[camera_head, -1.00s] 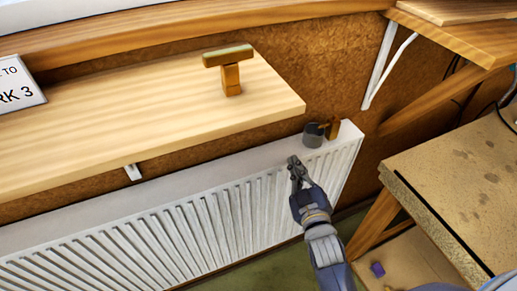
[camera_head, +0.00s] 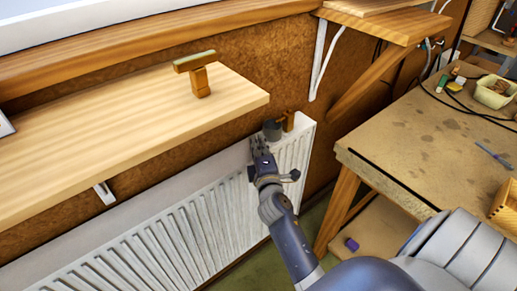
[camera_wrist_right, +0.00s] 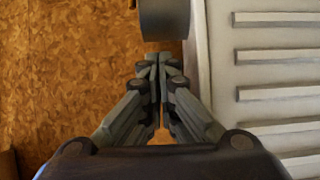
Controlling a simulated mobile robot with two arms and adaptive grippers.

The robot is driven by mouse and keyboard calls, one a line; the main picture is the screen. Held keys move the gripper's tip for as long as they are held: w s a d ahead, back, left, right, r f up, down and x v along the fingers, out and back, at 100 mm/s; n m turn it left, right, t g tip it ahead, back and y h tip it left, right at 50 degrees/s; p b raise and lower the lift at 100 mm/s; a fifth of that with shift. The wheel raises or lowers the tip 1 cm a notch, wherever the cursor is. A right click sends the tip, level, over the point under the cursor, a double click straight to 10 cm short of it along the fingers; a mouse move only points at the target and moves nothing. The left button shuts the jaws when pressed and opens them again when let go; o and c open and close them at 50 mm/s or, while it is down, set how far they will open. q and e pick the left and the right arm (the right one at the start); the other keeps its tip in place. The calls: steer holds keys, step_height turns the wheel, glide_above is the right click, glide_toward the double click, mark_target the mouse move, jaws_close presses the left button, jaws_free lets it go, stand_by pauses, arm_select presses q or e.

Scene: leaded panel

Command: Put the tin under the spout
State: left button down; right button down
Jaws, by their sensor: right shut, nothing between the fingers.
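A small dark grey cylinder, which looks like the tin (camera_head: 272,130), is at the right end of the radiator's top. Just right of it is a brown-orange fitting (camera_head: 288,121), possibly the spout. I cannot tell whether they touch. My right gripper (camera_head: 258,143) is just left of and in front of the tin, shut and empty. In the right wrist view its fingertips (camera_wrist_right: 160,62) are together, close to the tin's lower part (camera_wrist_right: 164,18); contact cannot be told. The tin's top is cut off there. My left gripper is not in view.
The white radiator (camera_head: 207,228) runs below a wooden shelf (camera_head: 110,125) bearing an orange T-shaped piece (camera_head: 198,72). A brown board wall (camera_head: 275,65) is behind. A workbench (camera_head: 410,130) with a tub (camera_head: 493,92) and cables stands right.

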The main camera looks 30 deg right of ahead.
steer(key=shift+x, duration=2.1)
steer(key=shift+s+d+p, duration=0.4)
steer(key=shift+s+d, duration=0.3)
